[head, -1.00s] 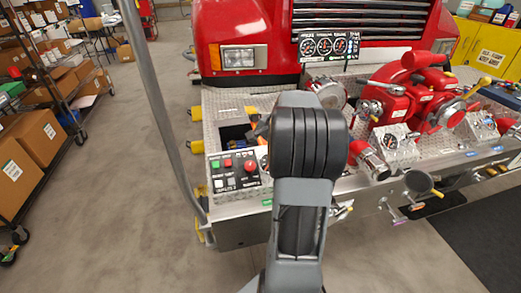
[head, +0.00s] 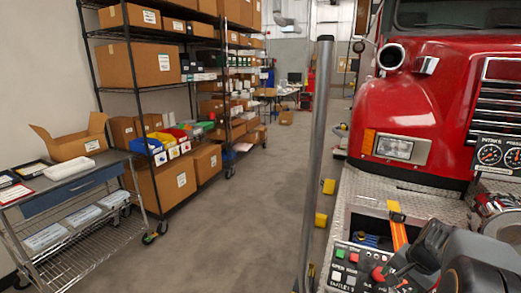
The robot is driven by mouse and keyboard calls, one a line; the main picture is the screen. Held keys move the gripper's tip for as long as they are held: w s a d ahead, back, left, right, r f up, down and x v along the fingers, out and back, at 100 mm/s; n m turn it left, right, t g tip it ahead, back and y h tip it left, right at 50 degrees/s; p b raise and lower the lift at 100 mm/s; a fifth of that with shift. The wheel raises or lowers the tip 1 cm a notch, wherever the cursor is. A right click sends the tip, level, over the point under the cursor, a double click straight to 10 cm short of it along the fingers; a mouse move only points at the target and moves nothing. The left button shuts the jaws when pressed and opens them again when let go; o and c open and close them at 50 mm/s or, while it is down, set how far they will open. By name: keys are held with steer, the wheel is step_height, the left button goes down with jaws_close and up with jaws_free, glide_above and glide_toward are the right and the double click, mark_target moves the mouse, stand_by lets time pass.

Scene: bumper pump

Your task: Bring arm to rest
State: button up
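My arm (head: 480,272) shows at the lower right in the head view, dark grey and folded low over the truck's front bumper. The dark end of the arm, where my gripper (head: 408,268) seems to be, is beside the control panel (head: 345,268) with its green and red buttons. The fingers are too small and too covered by the arm to tell open from shut. I see nothing clearly held. An orange-yellow strip (head: 398,232) stands just behind the arm, over an open bumper compartment (head: 368,232).
The red fire truck (head: 430,105) fills the right side. A grey upright pole (head: 316,160) stands in front of the bumper. Shelves of cardboard boxes (head: 130,65) and a wire cart (head: 75,200) line the left. The floor (head: 240,220) between is clear.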

steer(key=s+a+r+n, duration=0.1)
steer(key=s+a+n, duration=0.1)
steer(key=a, duration=0.5)
steer(key=s+a+r+n+h, duration=0.1)
steer(key=s+a+n, duration=0.2)
steer(key=a+n, duration=0.2)
steer(key=s+a+r+n+t, duration=0.1)
steer(key=s+a+r+n, duration=0.1)
steer(key=a, duration=0.7)
steer(key=shift+s+a+n+h, duration=0.35)
steer(key=shift+s+n, duration=0.35)
steer(key=shift+n, duration=0.5)
stand_by(0.6)
